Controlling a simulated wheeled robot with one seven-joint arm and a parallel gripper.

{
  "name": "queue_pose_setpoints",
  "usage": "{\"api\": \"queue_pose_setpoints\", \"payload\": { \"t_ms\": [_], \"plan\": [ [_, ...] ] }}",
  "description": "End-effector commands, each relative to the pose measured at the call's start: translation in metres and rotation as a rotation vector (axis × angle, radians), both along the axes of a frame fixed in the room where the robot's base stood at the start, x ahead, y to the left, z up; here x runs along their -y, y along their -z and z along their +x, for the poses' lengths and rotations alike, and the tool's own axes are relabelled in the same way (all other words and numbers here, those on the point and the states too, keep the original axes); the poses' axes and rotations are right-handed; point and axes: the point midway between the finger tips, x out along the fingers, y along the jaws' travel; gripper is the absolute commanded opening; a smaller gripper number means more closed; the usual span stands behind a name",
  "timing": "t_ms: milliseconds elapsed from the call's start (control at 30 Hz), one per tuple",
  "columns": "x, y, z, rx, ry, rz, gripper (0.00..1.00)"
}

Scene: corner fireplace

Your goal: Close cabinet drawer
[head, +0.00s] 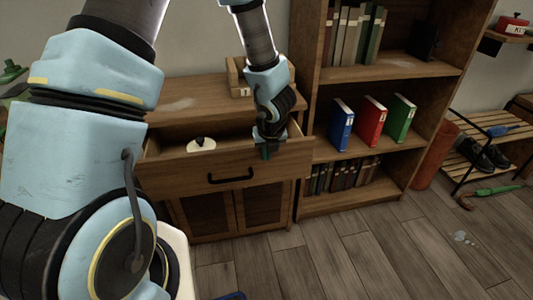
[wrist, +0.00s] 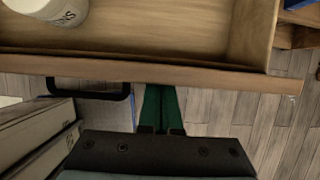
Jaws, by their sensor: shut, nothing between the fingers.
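The wooden cabinet (head: 205,97) stands against the wall, with its drawer (head: 160,170) pulled out. The drawer front carries a black handle (head: 230,179), which also shows in the wrist view (wrist: 90,94). A white container (head: 201,144) with dark lettering sits inside the drawer; it is partly cut off in the wrist view (wrist: 50,9). My gripper (head: 267,152) is shut and empty, at the drawer front, right of the handle. In the wrist view its green fingers (wrist: 162,106) are together outside the drawer front (wrist: 190,75); I cannot tell whether they touch it.
A bookshelf (head: 310,60) stands directly right of the cabinet, with blue (head: 341,124), red (head: 371,122) and green (head: 399,118) books. A small wooden box (head: 236,80) is on the cabinet top. A shoe rack (head: 460,150) stands farther right. The floor (head: 350,255) in front is mostly clear.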

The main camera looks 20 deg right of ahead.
Motion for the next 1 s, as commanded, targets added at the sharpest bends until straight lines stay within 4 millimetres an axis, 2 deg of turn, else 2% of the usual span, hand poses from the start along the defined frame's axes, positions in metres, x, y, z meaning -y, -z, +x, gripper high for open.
{"api": "queue_pose_setpoints", "payload": {
  "t_ms": [167, 400, 600, 800, 1000],
  "plan": [
    [0.002, -0.002, 0.013, 0.000, -0.003, -0.001, 0.00],
    [0.010, -0.008, 0.078, 0.001, -0.005, 0.000, 0.00],
    [0.015, -0.007, 0.114, -0.001, -0.004, -0.001, 0.00],
    [0.016, -0.002, 0.131, 0.001, -0.001, -0.001, 0.00],
    [0.017, 0.000, 0.132, 0.001, 0.000, -0.001, 0.00]
  ]
}}
